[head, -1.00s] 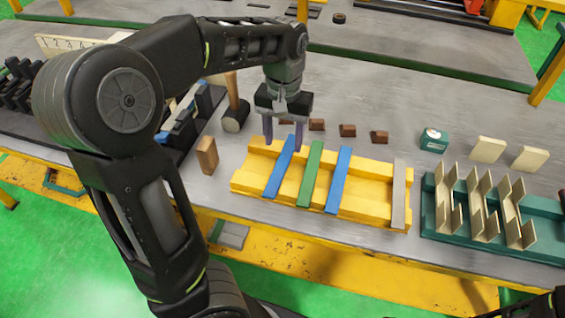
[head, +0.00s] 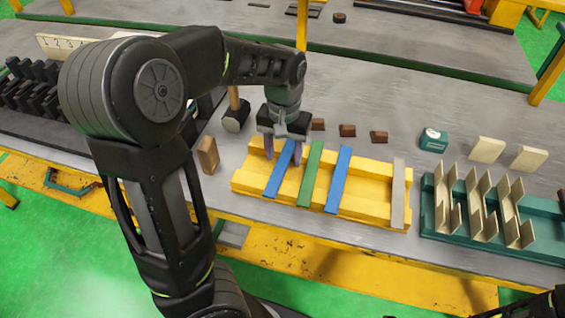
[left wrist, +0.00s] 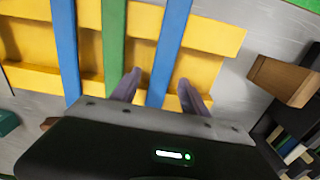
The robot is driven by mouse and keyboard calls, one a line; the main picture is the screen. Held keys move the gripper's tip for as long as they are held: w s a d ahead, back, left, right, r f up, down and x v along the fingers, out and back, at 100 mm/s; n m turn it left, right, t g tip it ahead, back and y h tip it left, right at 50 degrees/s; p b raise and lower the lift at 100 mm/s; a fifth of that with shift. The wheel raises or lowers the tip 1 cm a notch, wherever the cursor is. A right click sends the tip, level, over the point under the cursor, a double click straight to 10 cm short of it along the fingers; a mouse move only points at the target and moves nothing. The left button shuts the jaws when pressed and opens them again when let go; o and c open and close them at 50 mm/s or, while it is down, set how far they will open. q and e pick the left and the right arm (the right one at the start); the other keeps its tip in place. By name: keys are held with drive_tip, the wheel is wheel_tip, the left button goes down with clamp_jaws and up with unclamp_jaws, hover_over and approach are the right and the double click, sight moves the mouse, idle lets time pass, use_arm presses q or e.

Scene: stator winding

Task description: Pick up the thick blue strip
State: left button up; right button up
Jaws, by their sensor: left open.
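Two blue strips and a green strip (head: 311,175) lie across a yellow tray (head: 375,203). The left blue strip (head: 277,174) is under my left gripper (head: 283,153); the right blue strip (head: 338,181) lies beyond the green one. I cannot tell for certain which blue strip is thicker. My left gripper is open and low over the tray's far part, its fingers on either side of the left blue strip. In the left wrist view, that strip (left wrist: 171,45) runs between the spread fingers (left wrist: 158,88), and the green strip (left wrist: 113,45) is just outside them.
A grey-brown strip (head: 398,195) lies at the tray's right end. A wooden block (head: 208,155) and a mallet (head: 236,113) stand left of the tray. Small brown blocks (head: 347,130) sit behind it. A green holder (head: 500,222) with wooden pieces is at right.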

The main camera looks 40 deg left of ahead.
use_arm(q)
clamp_jaws()
idle(0.6)
